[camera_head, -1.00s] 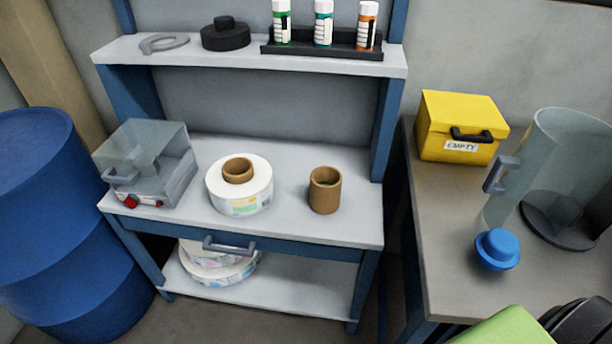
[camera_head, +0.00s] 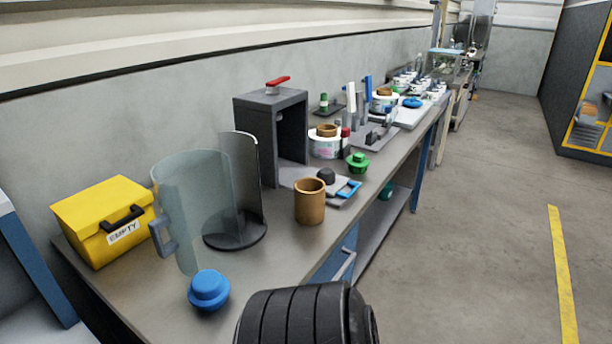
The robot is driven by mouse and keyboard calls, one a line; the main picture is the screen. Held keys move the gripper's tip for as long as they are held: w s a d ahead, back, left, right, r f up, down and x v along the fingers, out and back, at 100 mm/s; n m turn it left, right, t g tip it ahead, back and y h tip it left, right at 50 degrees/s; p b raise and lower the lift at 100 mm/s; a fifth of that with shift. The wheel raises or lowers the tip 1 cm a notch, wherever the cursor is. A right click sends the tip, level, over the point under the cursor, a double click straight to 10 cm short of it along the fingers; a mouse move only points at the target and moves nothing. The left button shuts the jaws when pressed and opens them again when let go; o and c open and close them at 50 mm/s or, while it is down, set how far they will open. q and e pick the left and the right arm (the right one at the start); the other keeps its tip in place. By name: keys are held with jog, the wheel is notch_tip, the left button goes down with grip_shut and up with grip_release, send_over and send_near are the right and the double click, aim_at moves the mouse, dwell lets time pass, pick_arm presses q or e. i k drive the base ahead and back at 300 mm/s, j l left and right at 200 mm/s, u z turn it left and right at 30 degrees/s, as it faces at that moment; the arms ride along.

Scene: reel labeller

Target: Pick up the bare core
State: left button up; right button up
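A bare brown cardboard core (camera_head: 310,204) stands upright on the grey bench, near its front edge, open at the top. Nothing touches it from my side. Another brown core (camera_head: 327,130) sits in the middle of a white label roll (camera_head: 325,145) further along the bench. Neither of my grippers shows in this view. A black ribbed part of my own arm is at the bottom centre, below the core in the picture.
Left of the core stand a clear curved guard (camera_head: 185,205) with a handle, a blue knob (camera_head: 209,289) and a yellow box (camera_head: 105,218) marked EMPTY. Behind it is a dark press frame (camera_head: 271,135) with a red lever. Open floor (camera_head: 480,250) lies to the right.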

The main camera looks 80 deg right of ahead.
aim_at(309, 193)
jog(key=z, duration=2.7)
